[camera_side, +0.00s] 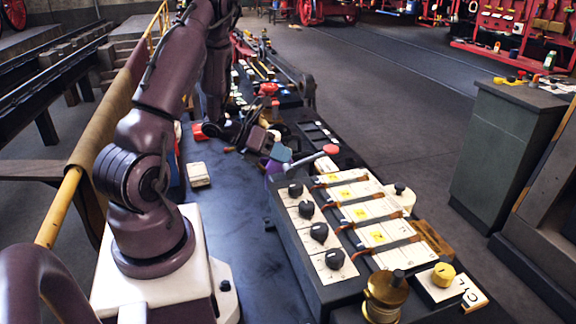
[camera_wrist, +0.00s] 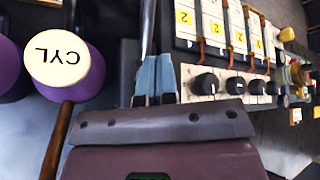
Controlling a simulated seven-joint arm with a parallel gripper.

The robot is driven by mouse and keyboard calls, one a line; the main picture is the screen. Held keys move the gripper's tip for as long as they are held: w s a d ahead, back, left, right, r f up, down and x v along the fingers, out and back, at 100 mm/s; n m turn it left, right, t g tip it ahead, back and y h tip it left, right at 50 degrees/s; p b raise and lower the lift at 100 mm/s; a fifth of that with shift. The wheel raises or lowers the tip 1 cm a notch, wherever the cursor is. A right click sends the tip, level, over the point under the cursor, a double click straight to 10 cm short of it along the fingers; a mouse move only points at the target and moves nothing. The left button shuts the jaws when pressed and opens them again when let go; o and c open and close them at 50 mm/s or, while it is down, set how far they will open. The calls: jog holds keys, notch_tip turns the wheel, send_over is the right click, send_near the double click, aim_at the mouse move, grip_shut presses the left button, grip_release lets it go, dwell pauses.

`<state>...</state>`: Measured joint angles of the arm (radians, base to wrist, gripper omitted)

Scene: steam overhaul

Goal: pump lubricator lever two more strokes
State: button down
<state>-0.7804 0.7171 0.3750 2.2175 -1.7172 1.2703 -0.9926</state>
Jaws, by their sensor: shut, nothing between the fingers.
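I cannot tell whether the fingers touch the rod. The lubricator box carries several black knobs (camera_wrist: 236,86) and white strips with yellow labels (camera_wrist: 208,25). The red knob is out of the wrist view.
A purple cylinder marked CYL (camera_wrist: 68,62) stands left of my fingers in the wrist view, with a brown rod (camera_wrist: 56,140) below it. A brass fitting (camera_side: 385,295) and a yellow knob (camera_side: 444,274) sit at the box's near end. The blue-grey bench top (camera_side: 240,235) is mostly clear.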

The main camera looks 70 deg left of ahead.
jog(key=shift+s+a+r, duration=0.1)
jog(key=shift+s+r, duration=0.15)
jog(key=shift+r, duration=0.6)
jog(key=shift+s+d+r, duration=0.1)
jog(key=shift+s+r, duration=0.1)
jog(key=shift+r, duration=0.6)
jog(key=shift+s+a+r, duration=0.1)
jog(key=shift+s+r, duration=0.15)
jog(key=shift+r, duration=0.6)
dwell(0.8)
jog(key=r, duration=0.4)
jog(key=shift+s+r, duration=0.1)
jog(key=shift+s, duration=0.3)
jog(key=shift+w+f, duration=0.45)
jog(key=shift+f, duration=0.95)
jog(key=shift+w+f, duration=0.4)
jog(key=shift+f, duration=1)
jog(key=shift+w+f, duration=0.45)
jog(key=shift+f, duration=0.95)
jog(key=shift+f, duration=0.1)
jog(key=shift+w+f, duration=0.1)
jog(key=shift+f, duration=0.2)
